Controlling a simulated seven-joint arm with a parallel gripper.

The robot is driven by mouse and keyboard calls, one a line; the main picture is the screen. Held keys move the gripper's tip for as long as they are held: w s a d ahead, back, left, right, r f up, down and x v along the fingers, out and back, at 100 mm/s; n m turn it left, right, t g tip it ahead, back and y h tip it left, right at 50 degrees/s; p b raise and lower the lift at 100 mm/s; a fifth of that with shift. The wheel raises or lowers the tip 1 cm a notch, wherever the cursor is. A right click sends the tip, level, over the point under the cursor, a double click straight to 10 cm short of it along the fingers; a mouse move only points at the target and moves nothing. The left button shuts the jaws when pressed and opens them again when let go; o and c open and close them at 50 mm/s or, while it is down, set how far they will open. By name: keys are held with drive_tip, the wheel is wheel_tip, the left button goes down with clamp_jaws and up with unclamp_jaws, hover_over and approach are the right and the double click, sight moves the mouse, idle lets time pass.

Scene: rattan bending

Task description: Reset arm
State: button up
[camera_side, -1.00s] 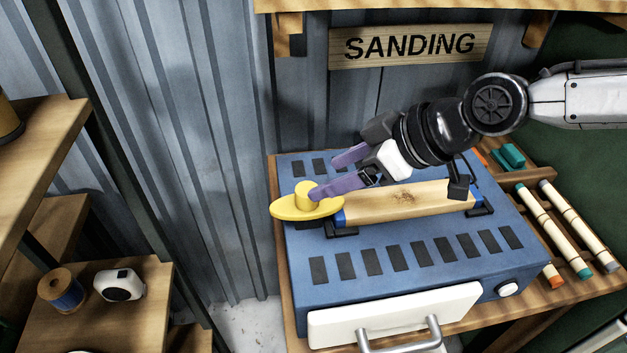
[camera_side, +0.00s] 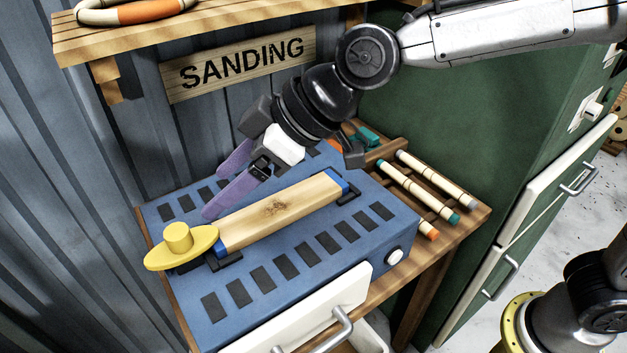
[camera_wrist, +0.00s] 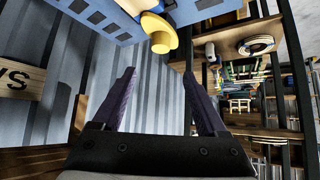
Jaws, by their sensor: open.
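My gripper (camera_side: 224,181) is open, with two purple fingers and nothing between them. In the side view it is over the back part of the blue sanding table (camera_side: 300,305), behind a wooden block (camera_side: 280,212) with blue ends. A yellow knobbed piece (camera_side: 181,246) sits at the block's left end. In the wrist view my open fingers (camera_wrist: 159,95) point towards the corrugated wall, and the yellow piece (camera_wrist: 160,32) shows beyond them, apart from both.
A "SANDING" sign (camera_side: 240,62) hangs on the corrugated wall under a wooden shelf (camera_side: 215,22). Several light sticks with coloured ends (camera_side: 437,178) lie on a rack at the right. A green cabinet (camera_side: 455,120) stands farther right. A white drawer (camera_side: 310,325) sticks out in front.

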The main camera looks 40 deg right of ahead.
drive_tip(key=w+d+r+m+t, duration=0.25)
drive_tip(key=d+r, duration=0.45)
drive_tip(key=d, duration=0.4)
drive_tip(key=s+d+m+t+h, duration=0.1)
drive_tip(key=s+d+m+h, duration=0.2)
drive_tip(key=d, duration=0.8)
drive_tip(key=s+d+f+m+g+h, duration=0.1)
drive_tip(key=s+d+f+m+h, duration=0.1)
drive_tip(key=s+d+f, duration=0.4)
drive_tip(key=s+d+f+m+g+h, duration=0.2)
drive_tip(key=s+d+f, duration=0.4)
drive_tip(key=s, duration=0.8)
drive_tip(key=d+m, duration=0.1)
drive_tip(key=d, duration=0.1)
drive_tip(key=shift+s+d+f, duration=0.15)
drive_tip(key=shift+d+f, duration=0.15)
